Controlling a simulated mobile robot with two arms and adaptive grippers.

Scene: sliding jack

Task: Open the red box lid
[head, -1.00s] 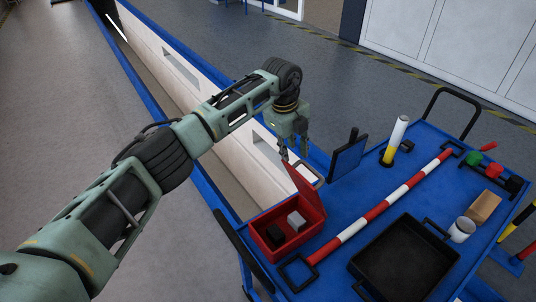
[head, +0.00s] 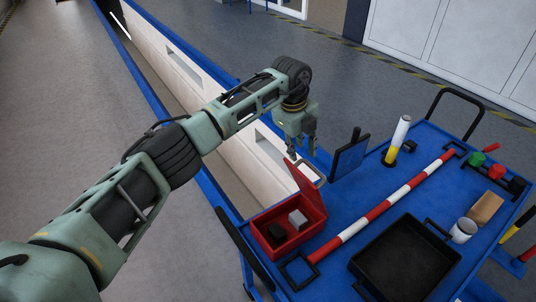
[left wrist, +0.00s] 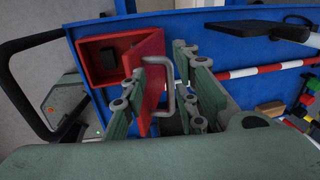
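The red box (head: 262,240) stands on the blue cart at its near left corner, with a dark block and a grey block inside. Its red lid (head: 308,186) is raised, standing steeply up from the box's far right side. A grey handle sits on the lid's outer face. My left gripper (head: 302,155) is just above the lid's upper edge. In the left wrist view, the open box (left wrist: 97,62) is at upper left. The lid and its handle (left wrist: 168,88) appear between the spread fingers of my left gripper (left wrist: 164,58); contact cannot be told. My right gripper is out of view.
The cart top (head: 345,205) also holds a red and white bar (head: 385,205), a black tray (head: 405,262), a white cylinder (head: 398,135) and a dark upright panel (head: 350,157). A low wall with blue edges runs beside the cart.

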